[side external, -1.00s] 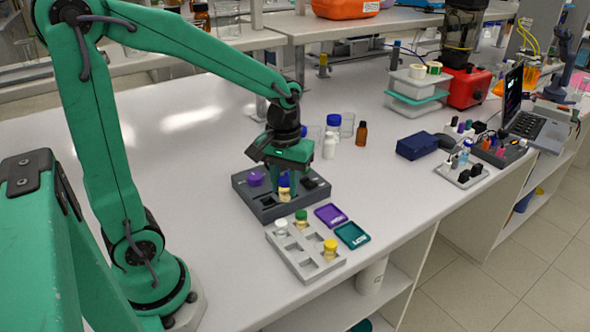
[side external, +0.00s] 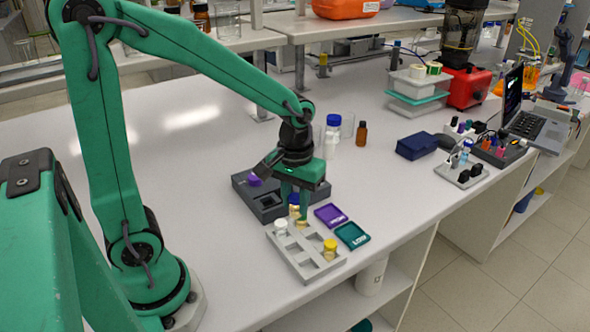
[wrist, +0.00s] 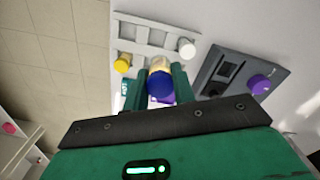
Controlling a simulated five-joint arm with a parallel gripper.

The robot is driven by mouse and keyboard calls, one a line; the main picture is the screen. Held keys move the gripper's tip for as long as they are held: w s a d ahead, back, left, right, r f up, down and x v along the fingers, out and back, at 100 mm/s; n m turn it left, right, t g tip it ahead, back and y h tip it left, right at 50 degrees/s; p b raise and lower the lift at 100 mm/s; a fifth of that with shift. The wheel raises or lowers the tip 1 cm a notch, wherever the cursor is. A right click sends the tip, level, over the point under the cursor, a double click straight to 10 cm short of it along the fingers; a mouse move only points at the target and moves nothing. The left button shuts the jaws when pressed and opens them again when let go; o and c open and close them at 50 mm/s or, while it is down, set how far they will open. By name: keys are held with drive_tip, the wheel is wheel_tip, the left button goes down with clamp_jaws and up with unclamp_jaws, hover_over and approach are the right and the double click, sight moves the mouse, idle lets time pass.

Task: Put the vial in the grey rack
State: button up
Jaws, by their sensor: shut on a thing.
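My gripper (side external: 297,212) is shut on a blue-capped vial (side external: 294,198). In the wrist view the vial's blue cap (wrist: 160,84) and pale body show between my two green fingers (wrist: 161,82). The vial is at the far edge of the light grey rack (side external: 294,257); I cannot tell whether it touches the rack. The rack also shows in the wrist view (wrist: 150,36). It holds a white-capped vial (side external: 281,227) at its left and a yellow-capped vial (side external: 330,248) at its right. The rack spot behind my fingers is hidden.
A dark grey block (side external: 266,213) with a purple-capped vial (side external: 254,180) stands behind the rack. A purple tray (side external: 331,215) and a teal tray (side external: 352,236) lie right of the rack. Bottles stand farther back. The table left of the rack is clear.

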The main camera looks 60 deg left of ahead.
drive_tip(key=d+f+m, duration=0.2)
drive_tip(key=d+f, duration=0.2)
drive_tip(key=d, duration=0.2)
drive_tip(key=shift+s+d+f+m, duration=0.15)
drive_tip(key=shift+s+d+m, duration=0.2)
drive_tip(key=shift+s, duration=0.1)
drive_tip(key=shift+f, duration=0.15)
drive_tip(key=shift+f, duration=1.7)
drive_tip(key=shift+f, duration=1.4)
idle(2.4)
drive_tip(key=o, duration=1)
drive_tip(key=shift+o, duration=0.9)
